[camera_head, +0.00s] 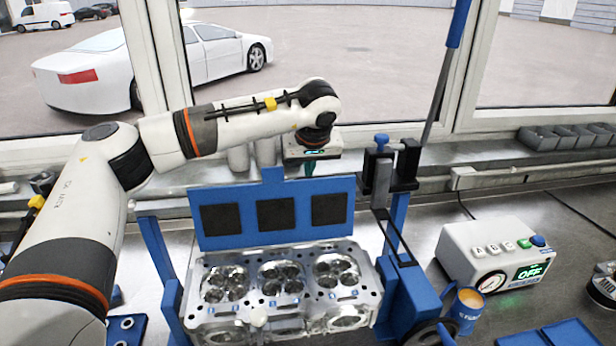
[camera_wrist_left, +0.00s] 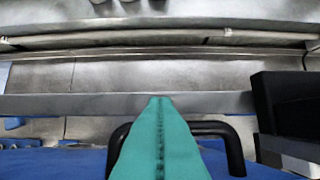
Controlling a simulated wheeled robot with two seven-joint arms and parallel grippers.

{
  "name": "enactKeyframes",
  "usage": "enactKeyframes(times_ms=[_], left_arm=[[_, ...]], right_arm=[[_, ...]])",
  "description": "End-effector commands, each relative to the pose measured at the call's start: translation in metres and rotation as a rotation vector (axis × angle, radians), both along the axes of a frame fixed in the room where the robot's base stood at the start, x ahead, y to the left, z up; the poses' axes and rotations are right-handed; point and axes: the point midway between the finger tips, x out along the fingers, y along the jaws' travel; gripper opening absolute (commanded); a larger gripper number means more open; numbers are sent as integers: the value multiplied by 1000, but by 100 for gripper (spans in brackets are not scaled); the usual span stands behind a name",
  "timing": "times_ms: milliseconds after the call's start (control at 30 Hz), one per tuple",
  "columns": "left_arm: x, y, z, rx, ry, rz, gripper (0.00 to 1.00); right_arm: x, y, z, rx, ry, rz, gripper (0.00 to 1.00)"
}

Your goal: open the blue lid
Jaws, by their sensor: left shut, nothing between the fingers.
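The blue lid (camera_head: 237,239) stands upright behind the metal cylinder head (camera_head: 283,322), with three black pads on its front face. In the left wrist view, a blue surface (camera_wrist_left: 60,163) with a black handle (camera_wrist_left: 232,150) lies below the fingers; it appears to be the lid's other side. My left gripper (camera_head: 309,168) is behind the lid's top edge, right of centre. Its teal fingers (camera_wrist_left: 160,102) are shut with nothing between them. They overlap the handle in the wrist view; I cannot tell whether they touch it. My right gripper is not in view.
A blue press with a long lever (camera_head: 441,85) stands right of the cylinder head. Further right are a white control box (camera_head: 470,258) reading OFF and a blue mug (camera_head: 466,312). Grey bins (camera_head: 540,139) line the windowsill. A blue tray (camera_head: 127,330) lies at lower left.

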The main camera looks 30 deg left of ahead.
Motion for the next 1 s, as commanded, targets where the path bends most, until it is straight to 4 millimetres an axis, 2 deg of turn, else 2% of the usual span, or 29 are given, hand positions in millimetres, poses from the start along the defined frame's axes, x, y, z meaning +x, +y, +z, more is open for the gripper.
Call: enactKeyframes(times_ms=[33,567,667,1000], left_arm=[[-2,-1,-3,10,-10,-1,0],[-5,-4,8,16,-25,-1,0],[-10,-9,21,17,-27,-1,0],[-38,-28,82,17,-24,-1,0]], right_arm=[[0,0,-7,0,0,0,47],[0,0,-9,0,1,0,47],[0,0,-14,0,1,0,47],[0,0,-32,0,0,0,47]])
